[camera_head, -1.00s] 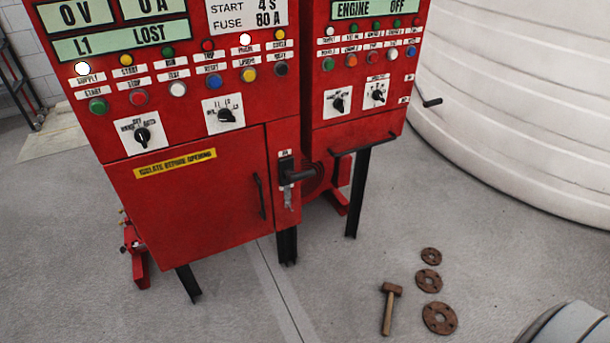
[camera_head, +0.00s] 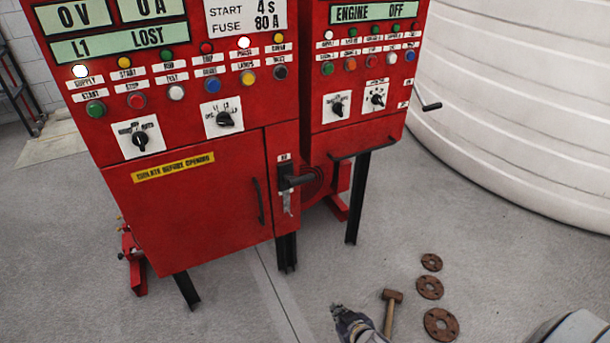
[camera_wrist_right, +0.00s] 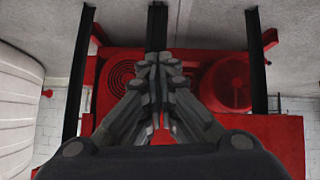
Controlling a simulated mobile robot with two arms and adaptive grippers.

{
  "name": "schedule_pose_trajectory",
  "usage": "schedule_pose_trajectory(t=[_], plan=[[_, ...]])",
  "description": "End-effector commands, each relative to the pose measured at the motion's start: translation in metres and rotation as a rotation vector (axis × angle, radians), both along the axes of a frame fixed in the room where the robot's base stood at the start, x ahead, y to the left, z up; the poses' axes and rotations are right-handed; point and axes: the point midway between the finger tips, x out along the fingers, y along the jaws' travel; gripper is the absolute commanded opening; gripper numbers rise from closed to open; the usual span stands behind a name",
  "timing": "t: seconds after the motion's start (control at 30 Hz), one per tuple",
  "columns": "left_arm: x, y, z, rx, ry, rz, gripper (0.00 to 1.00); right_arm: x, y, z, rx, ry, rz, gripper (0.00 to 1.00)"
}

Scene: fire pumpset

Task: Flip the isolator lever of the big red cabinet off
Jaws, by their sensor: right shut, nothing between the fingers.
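The big red cabinet (camera_head: 190,220) stands left of centre in the head view, with a yellow label reading "isolate before opening". Its isolator has a black lever (camera_head: 300,180) on a narrow plate at the right of the lower door. The lever sticks out roughly level to the right. My right gripper (camera_head: 345,313) is at the bottom edge of the head view, below and apart from the lever. Its fingers (camera_wrist_right: 158,62) are shut and empty in the right wrist view. The lever cannot be made out in the wrist view. My left gripper is not in view.
A second red cabinet (camera_head: 365,75) adjoins on the right, with a black bar along its lower front. A white tank (camera_head: 520,120) stands right of it. A hammer (camera_head: 391,297) and rusty flanges (camera_head: 430,287) lie on the floor. Black legs (camera_wrist_right: 75,80) show in the wrist view.

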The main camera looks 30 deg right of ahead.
Motion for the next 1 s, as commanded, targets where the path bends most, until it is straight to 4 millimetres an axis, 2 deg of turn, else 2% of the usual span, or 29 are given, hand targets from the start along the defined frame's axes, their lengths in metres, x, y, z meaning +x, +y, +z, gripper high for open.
schedule_pose_trajectory(t=[0.03, 0.1, 0.17, 0.3, 0.5, 0.6, 0.7, 0.8, 1.0], plan=[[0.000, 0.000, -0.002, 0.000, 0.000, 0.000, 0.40, 0.022, -0.003, 0.030, 0.001, -0.071, -0.003, 0.00], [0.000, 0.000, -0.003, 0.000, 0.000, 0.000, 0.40, 0.047, -0.006, 0.071, 0.008, -0.158, -0.009, 0.00], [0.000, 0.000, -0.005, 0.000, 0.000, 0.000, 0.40, 0.065, -0.008, 0.108, 0.014, -0.233, -0.010, 0.00], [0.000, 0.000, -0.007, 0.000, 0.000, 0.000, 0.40, 0.096, -0.008, 0.197, 0.031, -0.408, -0.009, 0.00], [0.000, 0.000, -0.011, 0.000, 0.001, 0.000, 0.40, 0.112, 0.001, 0.318, 0.064, -0.637, 0.011, 0.00], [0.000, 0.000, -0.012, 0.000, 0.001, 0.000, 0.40, 0.110, 0.006, 0.363, 0.077, -0.723, 0.023, 0.00], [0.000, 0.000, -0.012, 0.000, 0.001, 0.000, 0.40, 0.107, 0.010, 0.394, 0.090, -0.781, 0.033, 0.00], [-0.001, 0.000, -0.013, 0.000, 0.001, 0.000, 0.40, 0.104, 0.013, 0.411, 0.097, -0.813, 0.038, 0.00], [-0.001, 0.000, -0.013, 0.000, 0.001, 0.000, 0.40, 0.103, 0.014, 0.419, 0.100, -0.827, 0.041, 0.00]])
